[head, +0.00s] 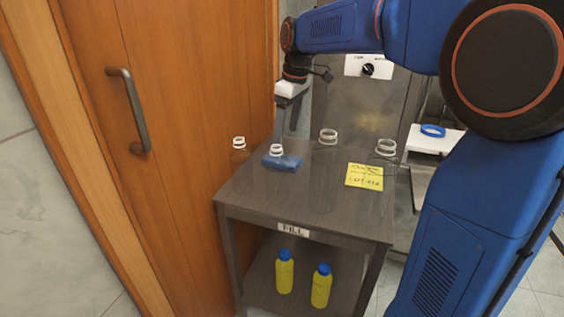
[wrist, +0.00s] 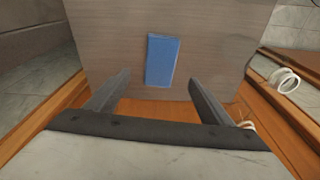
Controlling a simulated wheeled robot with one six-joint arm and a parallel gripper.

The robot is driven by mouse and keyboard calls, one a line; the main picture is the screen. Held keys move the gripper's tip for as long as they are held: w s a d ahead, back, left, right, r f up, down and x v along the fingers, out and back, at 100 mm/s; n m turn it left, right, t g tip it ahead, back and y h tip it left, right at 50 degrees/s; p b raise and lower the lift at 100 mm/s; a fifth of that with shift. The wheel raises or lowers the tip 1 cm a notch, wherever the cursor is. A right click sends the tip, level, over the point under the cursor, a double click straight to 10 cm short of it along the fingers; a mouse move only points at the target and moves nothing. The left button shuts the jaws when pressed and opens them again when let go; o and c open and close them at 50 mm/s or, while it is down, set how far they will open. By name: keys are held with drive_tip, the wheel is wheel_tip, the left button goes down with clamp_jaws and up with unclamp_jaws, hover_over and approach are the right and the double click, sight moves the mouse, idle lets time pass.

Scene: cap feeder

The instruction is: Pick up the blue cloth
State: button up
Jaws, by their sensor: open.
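The blue cloth (head: 287,164) lies flat on the dark tabletop, at its left side in the head view. A clear bottle with a white neck (head: 277,150) overlaps part of it there. In the wrist view the cloth (wrist: 162,58) is a blue rectangle, just beyond the fingertips and between their lines. My gripper (head: 287,133) is above the cloth, pointing down at it. In the wrist view my gripper (wrist: 159,78) has its two fingers spread apart with nothing between them. I cannot tell the exact height of the fingertips over the cloth.
Other clear bottles stand at the left edge (head: 239,143), back (head: 328,136) and right (head: 386,147) of the table (head: 240,195). A yellow note (head: 364,177) lies at right. Two yellow bottles stand on the lower shelf. A wooden door (head: 190,120) is close on the left.

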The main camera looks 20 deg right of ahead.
sight(295, 163)
drive_tip(key=f, duration=0.6)
drive_tip(key=w+a+f, duration=0.1)
drive_tip(key=f, duration=0.1)
drive_tip(key=shift+f, duration=0.4)
drive_tip(key=c, duration=1.1)
